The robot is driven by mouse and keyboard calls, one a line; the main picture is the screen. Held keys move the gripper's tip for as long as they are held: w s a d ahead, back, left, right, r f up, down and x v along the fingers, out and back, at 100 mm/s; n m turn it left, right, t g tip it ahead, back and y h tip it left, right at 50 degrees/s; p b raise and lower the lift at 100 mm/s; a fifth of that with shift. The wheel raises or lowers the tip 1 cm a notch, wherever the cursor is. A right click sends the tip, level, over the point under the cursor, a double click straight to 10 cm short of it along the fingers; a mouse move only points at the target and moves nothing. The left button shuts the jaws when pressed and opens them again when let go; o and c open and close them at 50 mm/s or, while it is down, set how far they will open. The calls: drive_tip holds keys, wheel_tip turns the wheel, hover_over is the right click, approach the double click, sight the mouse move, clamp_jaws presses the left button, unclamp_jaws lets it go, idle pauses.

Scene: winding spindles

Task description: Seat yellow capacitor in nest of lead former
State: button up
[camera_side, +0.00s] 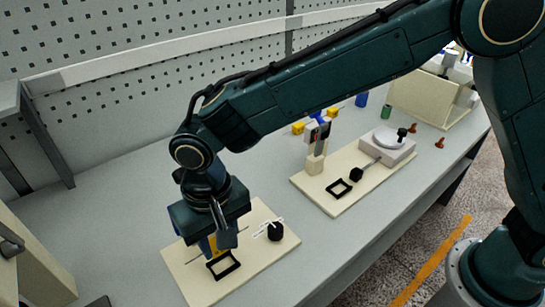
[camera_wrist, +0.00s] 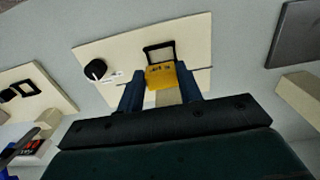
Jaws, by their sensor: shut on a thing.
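My gripper (camera_side: 218,250) is shut on the yellow capacitor (camera_wrist: 162,77), with one blue finger on each side of it. In the side view the capacitor (camera_side: 227,241) is partly hidden by the fingers. Its thin leads stick out sideways. I hold it low over a cream board (camera_side: 262,215) with a square black frame (camera_side: 223,265), which looks like the nest of the lead former. In the wrist view the black frame (camera_wrist: 158,46) lies just beyond the capacitor, which overlaps its near edge. I cannot tell whether they touch.
A black knob (camera_side: 275,231) and a white label stand on the same board, right of the frame. A second cream board (camera_side: 336,203) with another black frame and a grey block lies further right. Small yellow, blue, green and orange parts lie behind. A cream box (camera_side: 425,97) stands at the back right.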

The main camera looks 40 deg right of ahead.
sight(222, 253)
drive_tip(key=shift+f, duration=2.8)
drive_tip(key=shift+f, duration=0.15)
drive_tip(key=o, duration=1)
drive_tip(key=shift+c, duration=0.2)
wheel_tip(222, 253, up, 12)
drive_tip(key=shift+f, duration=0.1)
drive_tip(key=shift+r, duration=0.3)
